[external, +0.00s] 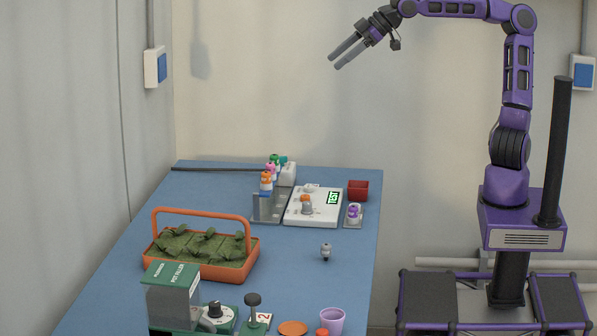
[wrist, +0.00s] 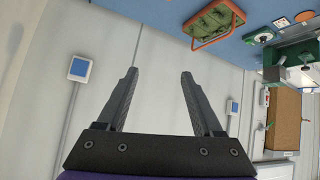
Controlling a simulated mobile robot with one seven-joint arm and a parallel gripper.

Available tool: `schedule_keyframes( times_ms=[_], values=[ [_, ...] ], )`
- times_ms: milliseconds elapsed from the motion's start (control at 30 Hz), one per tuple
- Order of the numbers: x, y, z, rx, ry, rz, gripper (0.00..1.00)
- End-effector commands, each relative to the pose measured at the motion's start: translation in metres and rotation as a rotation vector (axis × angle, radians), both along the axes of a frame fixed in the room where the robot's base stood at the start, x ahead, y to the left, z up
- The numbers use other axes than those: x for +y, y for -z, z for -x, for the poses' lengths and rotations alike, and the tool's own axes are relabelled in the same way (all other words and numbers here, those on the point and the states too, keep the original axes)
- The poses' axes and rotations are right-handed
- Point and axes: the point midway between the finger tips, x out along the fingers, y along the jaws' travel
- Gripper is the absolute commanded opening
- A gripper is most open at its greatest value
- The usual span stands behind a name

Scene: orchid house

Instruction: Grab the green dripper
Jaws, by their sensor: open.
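The green dripper (external: 282,159) seems to be the small green-topped item at the back of a grey rack (external: 268,208) on the blue table. Pink and orange-topped ones (external: 267,181) stand in front of it and hide much of its body. My gripper (external: 335,63) is open and empty, high above the table and up to the right of the rack. In the wrist view, my gripper (wrist: 159,72) has its fingers apart with only wall between them. I cannot make out the dripper in the wrist view.
A white device (external: 318,222) with a green display stands right of the rack, near a red box (external: 358,190) and a purple-topped item (external: 353,211). The pot filler (external: 172,298) stands at front. The air around my gripper is clear.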

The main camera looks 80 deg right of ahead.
Motion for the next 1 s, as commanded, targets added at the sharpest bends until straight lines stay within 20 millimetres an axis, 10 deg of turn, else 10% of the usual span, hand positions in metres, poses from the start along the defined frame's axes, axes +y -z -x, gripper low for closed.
schedule_keyframes(
  times_ms=[567,1000],
  values=[
    [0.029,-0.054,-0.081,-0.188,-0.036,0.203,0.68],
    [-0.071,-0.079,-0.091,-0.205,0.212,0.638,0.68]
  ],
)
